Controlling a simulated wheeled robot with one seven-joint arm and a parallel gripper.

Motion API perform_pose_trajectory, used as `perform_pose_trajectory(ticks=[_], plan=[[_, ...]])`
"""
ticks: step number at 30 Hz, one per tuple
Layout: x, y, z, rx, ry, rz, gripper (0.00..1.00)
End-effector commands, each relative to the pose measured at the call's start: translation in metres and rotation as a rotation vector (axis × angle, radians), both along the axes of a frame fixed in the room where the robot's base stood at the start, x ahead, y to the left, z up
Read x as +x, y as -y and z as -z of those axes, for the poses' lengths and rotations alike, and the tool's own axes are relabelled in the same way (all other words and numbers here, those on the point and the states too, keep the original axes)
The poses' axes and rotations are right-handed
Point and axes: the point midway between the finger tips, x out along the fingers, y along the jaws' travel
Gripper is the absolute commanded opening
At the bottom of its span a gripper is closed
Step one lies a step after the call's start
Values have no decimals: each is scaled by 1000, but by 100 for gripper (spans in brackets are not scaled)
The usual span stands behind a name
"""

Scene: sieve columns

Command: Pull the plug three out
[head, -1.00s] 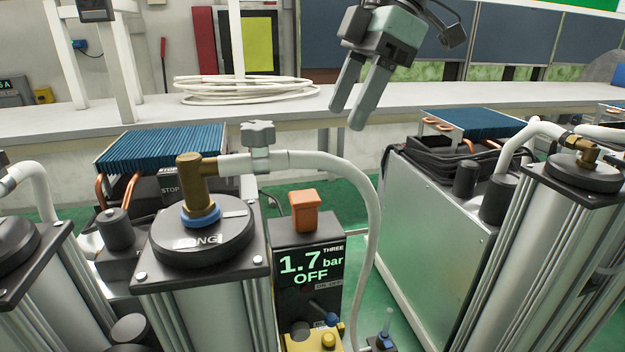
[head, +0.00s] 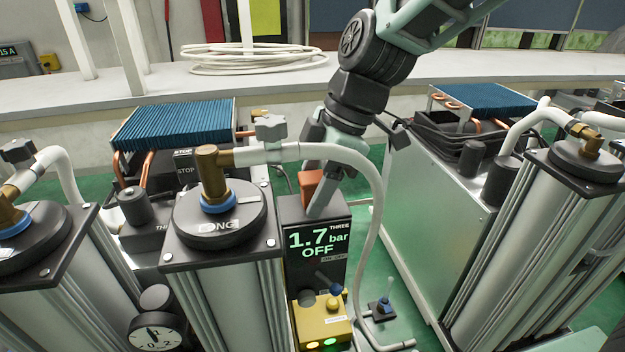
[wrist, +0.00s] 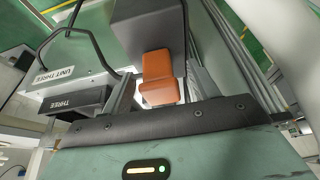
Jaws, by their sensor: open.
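The orange plug (head: 311,186) sits on top of the dark box labelled THREE (head: 318,238), whose screen reads 1.7 bar OFF. My gripper (head: 313,200) is down at the plug from above and behind, with one finger crossing in front of part of it. In the wrist view the plug (wrist: 160,78) stands between the two open fingers, with a visible gap on at least the left side. The fingers do not appear closed on it. The far finger is mostly hidden in the head view.
A column with a brass elbow (head: 212,180) stands just left of the box. A white hose (head: 372,190) arcs from it past my gripper's right side. A yellow switch box (head: 322,318) is below the screen. A metal cabinet (head: 425,225) stands to the right.

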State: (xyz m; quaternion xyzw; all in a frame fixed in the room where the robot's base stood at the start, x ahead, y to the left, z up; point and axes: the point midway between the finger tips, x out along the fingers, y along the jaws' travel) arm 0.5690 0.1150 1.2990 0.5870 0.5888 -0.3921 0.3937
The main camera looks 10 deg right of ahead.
Motion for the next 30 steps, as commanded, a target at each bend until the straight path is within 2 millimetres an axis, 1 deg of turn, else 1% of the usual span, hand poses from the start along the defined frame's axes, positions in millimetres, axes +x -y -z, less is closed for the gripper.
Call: perform_pose_trajectory(ticks=[3,10,11,12,14,15,16,17,18,20,21,30], plan=[[-1,-1,4,-1,-2,0,60],[0,-2,4,0,-1,0,60],[0,-2,4,0,-1,0,54],[0,-2,4,0,-1,0,43],[0,-2,4,0,-1,0,27],[0,-2,4,0,-1,0,16],[0,-2,4,0,-1,0,12],[0,-2,4,0,-1,0,12],[0,-1,4,0,-1,0,29],[0,-2,4,0,-1,0,12],[0,-2,4,0,-1,0,7],[0,-2,1,0,0,0,7]])
